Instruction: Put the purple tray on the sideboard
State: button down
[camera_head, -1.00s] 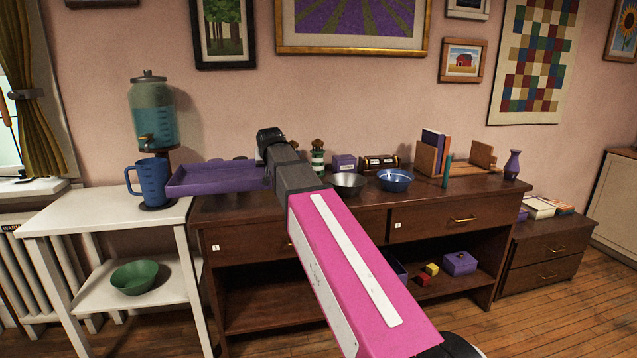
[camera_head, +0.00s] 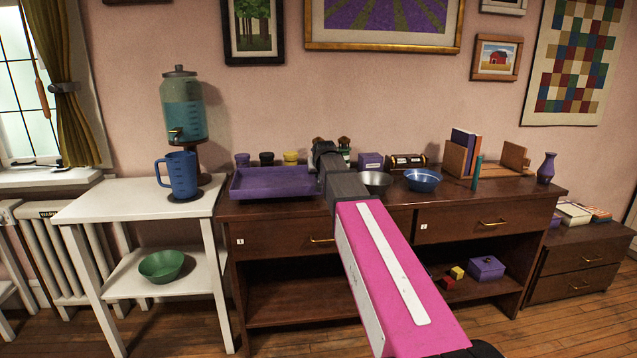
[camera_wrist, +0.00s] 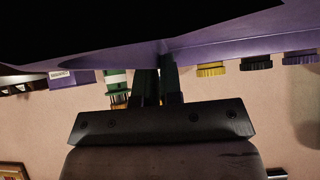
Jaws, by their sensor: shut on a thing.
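The purple tray (camera_head: 272,182) is level at the left end of the dark brown sideboard (camera_head: 390,210), in front of several small jars. I cannot tell whether its underside touches the top or hangs just above it. My gripper (camera_head: 325,158) is at the tray's right side, and its fingertips are mostly hidden by my arm in the head view. In the wrist view my gripper (camera_wrist: 155,82) is shut on the tray's edge, and the tray (camera_wrist: 235,42) spans the top of the picture.
Purple, black and yellow-lidded jars (camera_head: 266,158) stand behind the tray. To its right are a metal bowl (camera_head: 375,181), a blue bowl (camera_head: 422,180) and a book holder (camera_head: 455,160). A white side table (camera_head: 130,200) on the left bears a blue jug (camera_head: 178,175) and a drink dispenser (camera_head: 184,108).

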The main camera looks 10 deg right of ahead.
jog(key=shift+f, duration=1.75)
jog(key=c, duration=1.3)
grip_release()
jog(key=shift+f, duration=0.15)
jog(key=v, duration=1.2)
